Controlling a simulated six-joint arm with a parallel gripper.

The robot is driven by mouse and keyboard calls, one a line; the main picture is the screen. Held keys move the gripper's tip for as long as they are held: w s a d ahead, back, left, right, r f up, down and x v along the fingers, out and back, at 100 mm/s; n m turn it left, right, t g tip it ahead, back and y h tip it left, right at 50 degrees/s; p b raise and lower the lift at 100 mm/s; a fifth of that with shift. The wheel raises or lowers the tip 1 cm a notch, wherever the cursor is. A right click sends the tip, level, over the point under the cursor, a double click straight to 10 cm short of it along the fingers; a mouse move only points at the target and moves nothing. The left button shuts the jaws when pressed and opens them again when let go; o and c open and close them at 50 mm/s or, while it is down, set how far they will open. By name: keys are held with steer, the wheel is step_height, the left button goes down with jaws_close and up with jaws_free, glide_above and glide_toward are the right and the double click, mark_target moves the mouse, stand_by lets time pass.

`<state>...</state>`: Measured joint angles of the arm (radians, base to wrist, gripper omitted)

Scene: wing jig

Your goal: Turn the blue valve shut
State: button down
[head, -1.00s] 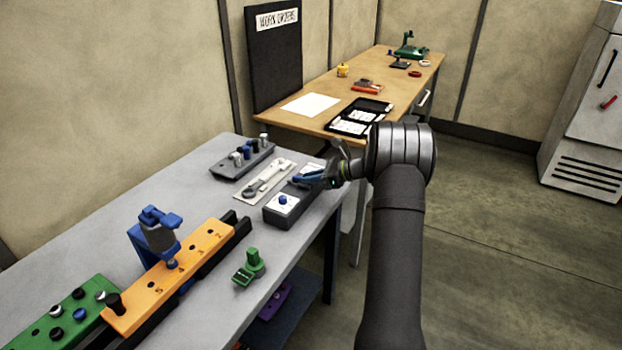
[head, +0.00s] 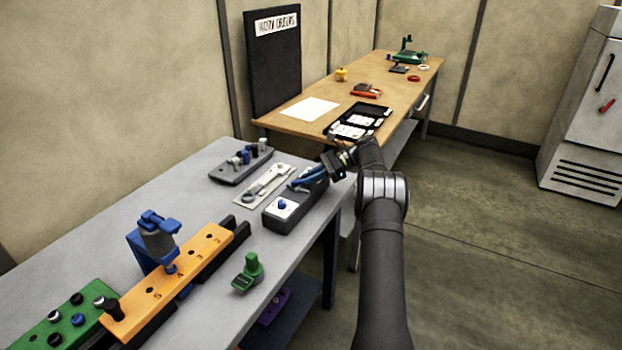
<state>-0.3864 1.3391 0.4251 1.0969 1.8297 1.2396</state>
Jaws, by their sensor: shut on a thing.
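A dark box (head: 292,221) stands at the right edge of the grey bench. A small blue knob (head: 282,204) sits on a white plate on its near end and is clear of my gripper. A long blue piece (head: 306,178) lies over the far end of the box. I cannot tell whether it is a valve handle or a tool. My gripper (head: 324,170) is at the right end of this blue piece and appears shut on it. The fingertips are small and partly hidden, and any valve under the blue piece is hidden too.
A grey tray with a wrench (head: 264,186) and a dark rack of pegs (head: 241,163) lie left of the box. An orange block (head: 168,279), a blue clamp (head: 157,236) and a green piece (head: 249,272) are nearer. A wooden table (head: 400,92) stands behind.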

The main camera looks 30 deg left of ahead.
steer(key=shift+a, duration=0.1)
stand_by(0.6)
steer(key=c, duration=1.4)
jaws_free()
steer(key=shift+c, duration=0.2)
steer(key=shift+y, duration=0.3)
